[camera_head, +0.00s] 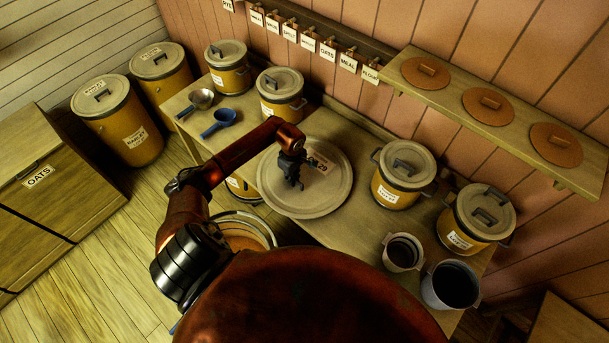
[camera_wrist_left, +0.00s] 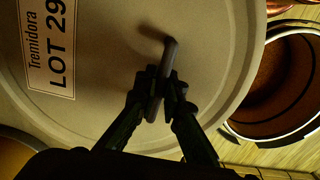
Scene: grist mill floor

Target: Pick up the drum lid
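The drum lid (camera_head: 322,197) is a wide round grey-beige disc with a raised rim, lying flat over the workbench. In the left wrist view the lid (camera_wrist_left: 100,110) fills most of the picture and carries a label reading "Tremidora LOT 29" (camera_wrist_left: 50,45). Its bar handle (camera_wrist_left: 170,52) stands between the fingers of my left gripper (camera_wrist_left: 165,92). The fingers look closed against both sides of the handle. In the head view my left gripper (camera_head: 294,180) is over the lid's middle. Whether the lid touches the bench is hard to tell. My right gripper is not in view.
An open drum (camera_head: 245,236) stands on the floor by the bench's front edge, partly hidden by my arm. Lidded canisters (camera_head: 281,92) (camera_head: 398,185) and scoops (camera_head: 219,122) stand or lie around the lid. Two open pots (camera_head: 403,252) (camera_head: 452,287) are at right.

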